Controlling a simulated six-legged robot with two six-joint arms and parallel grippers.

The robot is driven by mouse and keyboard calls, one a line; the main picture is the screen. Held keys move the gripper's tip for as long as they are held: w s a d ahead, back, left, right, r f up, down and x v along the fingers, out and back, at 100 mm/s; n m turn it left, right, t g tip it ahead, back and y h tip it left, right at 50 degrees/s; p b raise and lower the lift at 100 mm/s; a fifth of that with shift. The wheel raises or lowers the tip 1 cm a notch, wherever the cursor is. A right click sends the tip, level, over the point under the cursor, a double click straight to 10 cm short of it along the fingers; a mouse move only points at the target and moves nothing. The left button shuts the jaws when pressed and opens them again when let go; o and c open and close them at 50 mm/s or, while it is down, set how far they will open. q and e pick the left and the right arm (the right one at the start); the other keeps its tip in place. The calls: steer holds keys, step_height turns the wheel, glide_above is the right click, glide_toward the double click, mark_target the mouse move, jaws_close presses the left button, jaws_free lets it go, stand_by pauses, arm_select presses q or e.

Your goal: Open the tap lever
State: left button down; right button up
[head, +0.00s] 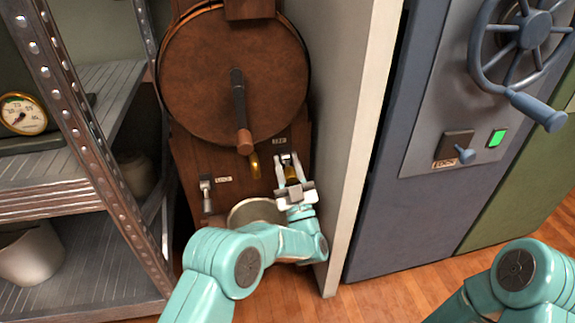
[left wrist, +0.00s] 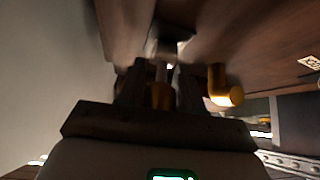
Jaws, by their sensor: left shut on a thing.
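The tap lever (head: 292,174) is a small brass-coloured handle on the front of the wooden machine, at the right below the round drum. My left gripper (head: 290,163) has its fingers on either side of it and is shut on it. In the left wrist view the lever's brass end (left wrist: 160,96) shows dimly between the fingers (left wrist: 160,78); its mount is blurred. A brass spout (head: 255,166) hangs just left of the gripper and also shows in the left wrist view (left wrist: 222,88). My right gripper is out of view.
A round pale pan (head: 252,212) sits below the spout, partly behind my left arm. A second switch (head: 206,192) is at the machine's left. The drum (head: 208,75) has a crank handle (head: 241,110). A pale wall panel (head: 350,130) stands close right; a metal shelf (head: 90,120) stands left.

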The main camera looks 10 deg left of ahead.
mark_target(292, 182)
arm_select(q)
steer(key=c, duration=1.1)
jaws_free()
steer(key=shift+r, duration=0.1)
steer(key=shift+s+d+f, duration=0.2)
steer(key=shift+s+f, duration=0.1)
steer(key=v, duration=0.6)
steer(key=shift+w+f, duration=0.1)
steer(key=shift+f, duration=0.05)
steer(key=shift+s+d+f, duration=0.1)
steer(key=shift+s+f, duration=0.05)
steer(key=shift+s, duration=0.1)
